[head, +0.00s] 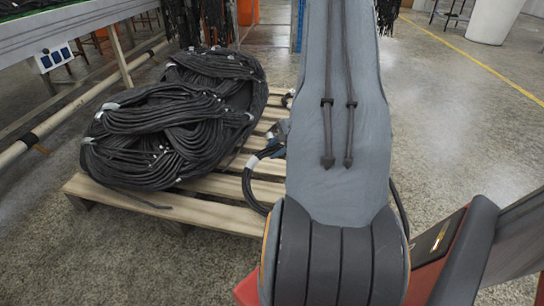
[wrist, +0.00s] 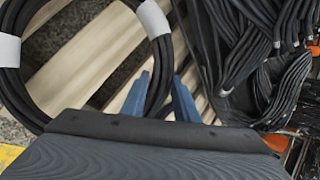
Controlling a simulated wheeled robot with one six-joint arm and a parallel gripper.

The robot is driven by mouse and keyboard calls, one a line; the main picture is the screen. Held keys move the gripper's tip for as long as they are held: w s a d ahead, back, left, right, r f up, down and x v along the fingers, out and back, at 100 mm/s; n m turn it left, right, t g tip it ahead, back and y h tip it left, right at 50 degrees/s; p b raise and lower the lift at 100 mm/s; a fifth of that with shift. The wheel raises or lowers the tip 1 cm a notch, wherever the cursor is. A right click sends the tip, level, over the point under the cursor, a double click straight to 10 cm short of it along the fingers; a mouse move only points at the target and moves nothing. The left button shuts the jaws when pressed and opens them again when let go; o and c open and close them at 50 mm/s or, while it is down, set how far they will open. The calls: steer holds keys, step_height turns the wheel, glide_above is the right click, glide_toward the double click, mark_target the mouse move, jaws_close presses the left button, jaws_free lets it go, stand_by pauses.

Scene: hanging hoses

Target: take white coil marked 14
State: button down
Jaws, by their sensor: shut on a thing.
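In the wrist view, the two blue fingers of my gripper (wrist: 160,86) are on either side of a black hose coil (wrist: 160,60) and hold its strands between them. The coil has a white band (wrist: 153,18) just beyond the fingers and another white band (wrist: 9,50) at the left. No number 14 is readable, and I see no coil that is white all over. In the head view, my gripper (head: 277,135) is partly hidden behind my arm. The held coil (head: 249,185) shows beside the arm, above or against the pallet; I cannot tell which.
A wooden pallet (head: 205,211) carries a large heap of black hose coils (head: 165,125) left of my arm. A workbench (head: 55,35) with a rail runs along the left. Hoses hang at the back. Open floor (head: 455,130) lies at the right.

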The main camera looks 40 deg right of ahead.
steer(key=shift+s+a+r+t+h+b, duration=0.2)
steer(key=shift+s+r+b, duration=0.25)
steer(key=shift+b, duration=0.5)
steer(key=shift+s+a+r+t+h+b, duration=0.1)
steer(key=shift+s+a+r+t+b, duration=0.35)
steer(key=shift+b, duration=0.45)
steer(key=shift+s+a+r+t+h+b, duration=0.15)
steer(key=shift+s+r+b, duration=0.25)
steer(key=shift+b, duration=0.55)
step_height(320, 180, up, 7)
steer(key=p, duration=0.3)
steer(key=shift+p, duration=0.3)
steer(key=shift+w+a+n, duration=0.1)
steer(key=shift+n, duration=0.2)
